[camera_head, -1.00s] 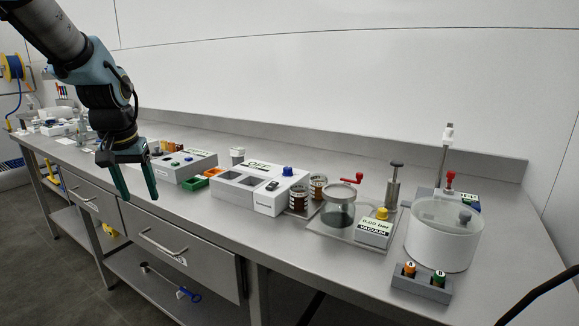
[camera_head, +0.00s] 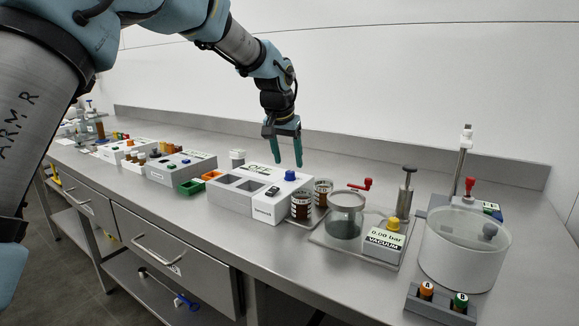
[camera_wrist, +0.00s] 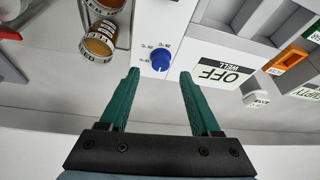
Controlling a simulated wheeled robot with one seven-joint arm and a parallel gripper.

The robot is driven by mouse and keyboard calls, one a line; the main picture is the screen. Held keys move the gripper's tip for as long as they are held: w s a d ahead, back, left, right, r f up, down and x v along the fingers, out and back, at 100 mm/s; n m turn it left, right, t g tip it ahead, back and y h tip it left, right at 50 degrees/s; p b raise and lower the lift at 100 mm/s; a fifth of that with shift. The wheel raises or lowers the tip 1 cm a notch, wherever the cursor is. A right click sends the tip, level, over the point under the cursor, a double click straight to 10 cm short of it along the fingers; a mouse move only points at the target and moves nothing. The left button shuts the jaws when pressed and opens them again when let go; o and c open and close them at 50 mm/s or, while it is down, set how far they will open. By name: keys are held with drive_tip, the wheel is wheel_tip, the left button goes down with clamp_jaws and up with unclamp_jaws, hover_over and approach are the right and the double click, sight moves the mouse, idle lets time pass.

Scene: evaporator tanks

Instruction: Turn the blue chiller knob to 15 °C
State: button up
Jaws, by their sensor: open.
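The blue chiller knob (camera_head: 290,175) sits on the top right of a white box (camera_head: 268,208) on the bench. In the wrist view the knob (camera_wrist: 161,62) lies between and just beyond my fingertips, with small scale marks around it too small to read. My gripper (camera_head: 287,163) is open and empty, pointing down, with its fingertips above the knob. My gripper (camera_wrist: 160,72) also shows in the wrist view, its two green fingers on either side of the knob's line, apart from it. A panel reading OFF (camera_wrist: 219,75) is on the same box.
Brown jars (camera_head: 301,204) stand close to the right of the white box. A glass vessel with a red crank (camera_head: 345,220) and a vacuum unit (camera_head: 385,243) stand farther right. An orange tray (camera_head: 212,175) is at the left. The wall is behind.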

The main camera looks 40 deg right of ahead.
sight(290, 172)
drive_tip(key=shift+x, duration=2)
drive_tip(key=shift+a, duration=0.1)
drive_tip(key=shift+c, duration=0.4)
clamp_jaws()
